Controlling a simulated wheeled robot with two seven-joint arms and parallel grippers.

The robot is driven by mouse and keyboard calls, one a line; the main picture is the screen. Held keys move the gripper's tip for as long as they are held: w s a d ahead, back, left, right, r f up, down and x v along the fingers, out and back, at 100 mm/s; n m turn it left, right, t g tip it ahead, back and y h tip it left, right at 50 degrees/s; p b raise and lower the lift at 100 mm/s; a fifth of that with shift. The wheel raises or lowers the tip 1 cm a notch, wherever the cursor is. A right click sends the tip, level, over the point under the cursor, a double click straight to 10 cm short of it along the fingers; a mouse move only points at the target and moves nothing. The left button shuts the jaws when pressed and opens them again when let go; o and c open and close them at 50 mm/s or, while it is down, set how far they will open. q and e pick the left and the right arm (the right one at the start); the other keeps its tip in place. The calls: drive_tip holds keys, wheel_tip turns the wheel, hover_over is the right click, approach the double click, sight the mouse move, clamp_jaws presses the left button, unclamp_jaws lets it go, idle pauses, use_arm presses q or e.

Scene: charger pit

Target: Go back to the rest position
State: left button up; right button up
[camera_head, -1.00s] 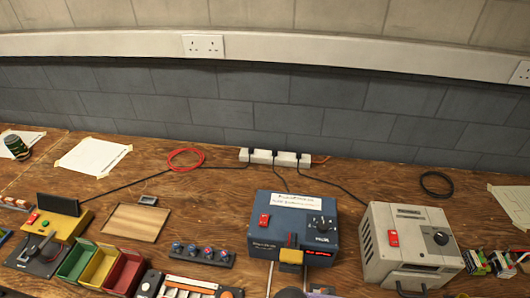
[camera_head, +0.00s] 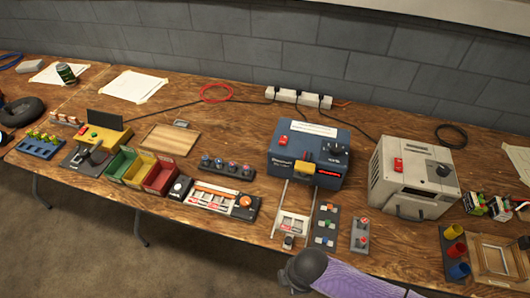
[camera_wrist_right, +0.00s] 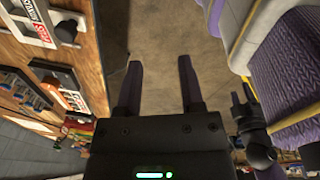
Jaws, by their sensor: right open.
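My right gripper (camera_wrist_right: 160,64) is open and empty in the right wrist view. Its two dark fingers are well apart over the bare floor (camera_wrist_right: 155,30), with the table edge to the left. A purple arm link of mine with a dark joint crosses the bottom of that view, in front of the table. A dark two-pronged shape, perhaps my left gripper (camera_wrist_right: 243,98), shows at the right of the wrist view beside my purple body. Its opening is unclear.
The wooden table (camera_head: 330,235) holds a blue device (camera_head: 310,155), a beige device (camera_head: 412,178), coloured bins (camera_head: 160,178), a slider panel (camera_head: 212,197) and small switch panels along its front. Colored cups and a wooden tray stand at the right. Floor is clear at lower left.

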drive_tip(key=s+d+f+m+b, duration=0.2)
drive_tip(key=s+d+f+m, duration=0.25)
drive_tip(key=f, duration=0.25)
drive_tip(key=s+d+f+m+b, duration=0.2)
drive_tip(key=s+d+f+m, duration=0.1)
drive_tip(key=f+m, duration=0.4)
drive_tip(key=s+d+f+m+b, duration=0.1)
drive_tip(key=s+d+f+m, duration=0.1)
drive_tip(key=s, duration=0.6)
drive_tip(key=s+d+f+m+h+b, duration=0.1)
drive_tip(key=s+d+f+m, duration=0.1)
drive_tip(key=s, duration=0.5)
wheel_tip(320, 180, down, 3)
drive_tip(key=shift+s+r+m, duration=0.15)
drive_tip(key=shift+s+m, duration=0.25)
drive_tip(key=shift+m, duration=0.15)
